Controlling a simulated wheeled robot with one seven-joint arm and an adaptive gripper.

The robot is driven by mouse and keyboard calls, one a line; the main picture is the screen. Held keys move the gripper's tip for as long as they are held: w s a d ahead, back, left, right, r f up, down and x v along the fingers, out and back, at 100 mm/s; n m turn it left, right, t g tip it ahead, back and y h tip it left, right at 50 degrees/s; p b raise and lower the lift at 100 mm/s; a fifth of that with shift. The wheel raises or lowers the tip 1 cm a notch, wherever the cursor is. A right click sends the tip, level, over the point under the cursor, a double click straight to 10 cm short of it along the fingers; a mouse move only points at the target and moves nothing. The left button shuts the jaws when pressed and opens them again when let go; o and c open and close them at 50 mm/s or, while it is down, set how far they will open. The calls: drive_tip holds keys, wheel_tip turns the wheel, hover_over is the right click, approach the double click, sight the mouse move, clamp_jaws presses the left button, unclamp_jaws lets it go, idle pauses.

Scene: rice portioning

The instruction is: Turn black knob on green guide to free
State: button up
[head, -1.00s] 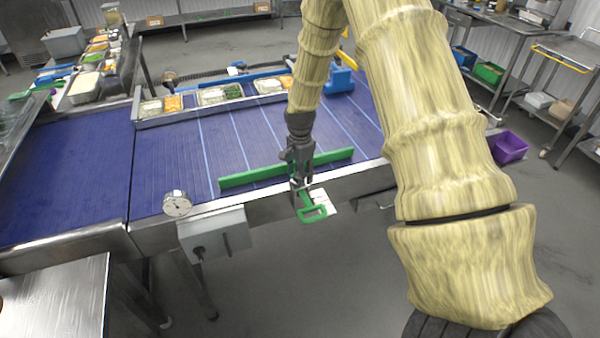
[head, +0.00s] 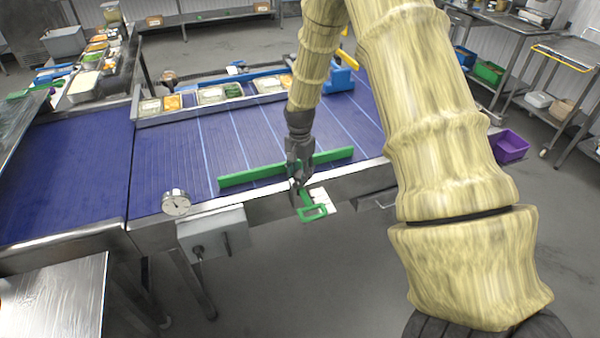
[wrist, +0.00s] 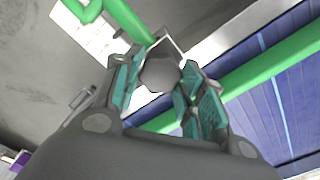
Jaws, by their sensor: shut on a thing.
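The green guide (head: 240,175) lies as a long bar across the near part of the blue belt. Its green handle (head: 314,213) hangs over the belt's front edge. My gripper (head: 299,180) points down at the front rail, where the guide's bracket is. In the wrist view the dark, roundish black knob (wrist: 160,75) sits between the teal-padded fingers of my gripper (wrist: 168,82), which are shut on it. In the head view the knob is hidden by my gripper. The green bar (wrist: 270,65) also passes behind the fingers in the wrist view.
A white card (head: 324,199) is beside the handle. Food trays (head: 220,94) line the belt's far side. A purple bin (head: 510,148) is at the right.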

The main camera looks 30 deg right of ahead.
drive_tip(key=n, duration=0.5)
drive_tip(key=shift+n+b, duration=0.3)
drive_tip(key=n, duration=0.5)
drive_tip(key=shift+w, duration=0.1)
drive_tip(key=n, duration=0.5)
drive_tip(key=shift+n, duration=0.4)
drive_tip(key=n, duration=0.5)
drive_tip(key=shift+n, duration=0.6)
drive_tip(key=o, duration=1)
drive_tip(key=shift+r, duration=0.1)
